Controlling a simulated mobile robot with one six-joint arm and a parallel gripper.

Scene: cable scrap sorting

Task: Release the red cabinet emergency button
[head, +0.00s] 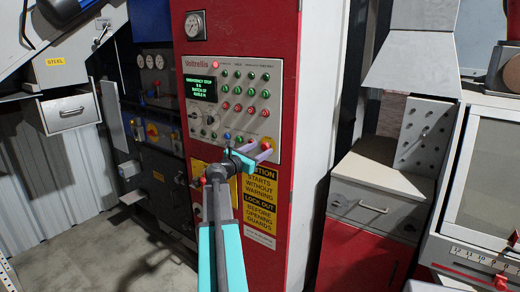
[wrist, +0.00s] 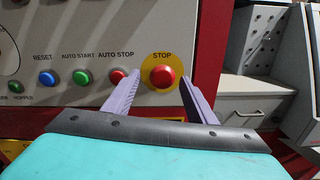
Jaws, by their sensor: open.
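The red cabinet (head: 242,40) stands in the middle of the head view with a light control panel and a lit green-text display (head: 201,87). The emergency button (wrist: 162,76) is a red mushroom head on a yellow disc marked STOP in the wrist view. My gripper (wrist: 160,90) is open, its two purple fingers on either side of the button. I cannot tell whether the fingers touch it. In the head view my gripper (head: 259,149) is at the panel's lower right and mostly hides the button.
Beside the button in the wrist view are a red AUTO STOP button (wrist: 118,77), a green AUTO START button (wrist: 81,78) and a blue RESET button (wrist: 46,78). A drawer unit (head: 366,200) stands to the right and a dark machine (head: 153,140) to the left.

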